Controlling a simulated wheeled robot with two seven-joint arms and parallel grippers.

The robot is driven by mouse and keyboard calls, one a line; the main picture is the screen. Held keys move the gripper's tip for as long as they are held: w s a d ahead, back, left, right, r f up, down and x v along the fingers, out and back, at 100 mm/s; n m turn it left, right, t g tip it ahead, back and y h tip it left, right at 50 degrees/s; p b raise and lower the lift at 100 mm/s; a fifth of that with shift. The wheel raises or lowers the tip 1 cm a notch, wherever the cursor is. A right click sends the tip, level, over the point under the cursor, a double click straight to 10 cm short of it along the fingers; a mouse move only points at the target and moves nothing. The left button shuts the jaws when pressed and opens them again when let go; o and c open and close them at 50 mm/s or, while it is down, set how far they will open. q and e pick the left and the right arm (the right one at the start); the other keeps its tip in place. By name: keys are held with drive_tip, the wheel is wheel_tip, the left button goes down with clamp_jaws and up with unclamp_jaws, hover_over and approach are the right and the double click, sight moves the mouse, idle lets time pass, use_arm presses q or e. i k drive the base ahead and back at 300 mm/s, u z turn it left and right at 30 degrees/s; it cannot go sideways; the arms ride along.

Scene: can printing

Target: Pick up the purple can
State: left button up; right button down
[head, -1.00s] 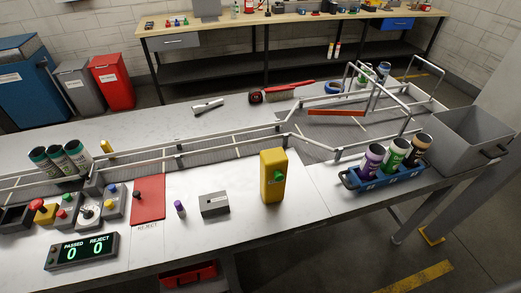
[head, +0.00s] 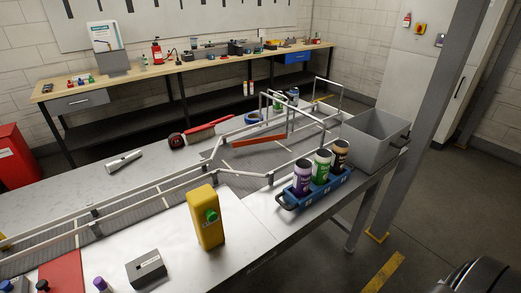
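The purple can (head: 302,178) stands upright in a blue carrier (head: 318,195) on the right part of the table. It is the leftmost in a row with a green can (head: 322,166) and a dark brown can (head: 341,154). The carrier's wall hides its lower end. Neither of my grippers shows in the head view.
A yellow box with a green button (head: 206,218) stands left of the carrier. A grey bin (head: 374,140) is behind it at the right. White conveyor rails (head: 150,188) run across the table. A grey post (head: 435,120) rises at the right.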

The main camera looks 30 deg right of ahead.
sight(304, 167)
drive_tip(key=z, duration=1.85)
drive_tip(key=k, duration=0.85)
drive_tip(key=z, duration=0.95)
drive_tip(key=k, duration=0.4)
drive_tip(key=z, duration=0.7)
drive_tip(key=i, duration=1.75)
drive_tip(key=u, duration=0.75)
drive_tip(key=i, duration=1)
drive_tip(key=u, duration=1.4)
drive_tip(key=i, duration=0.4)
drive_tip(key=u, duration=0.4)
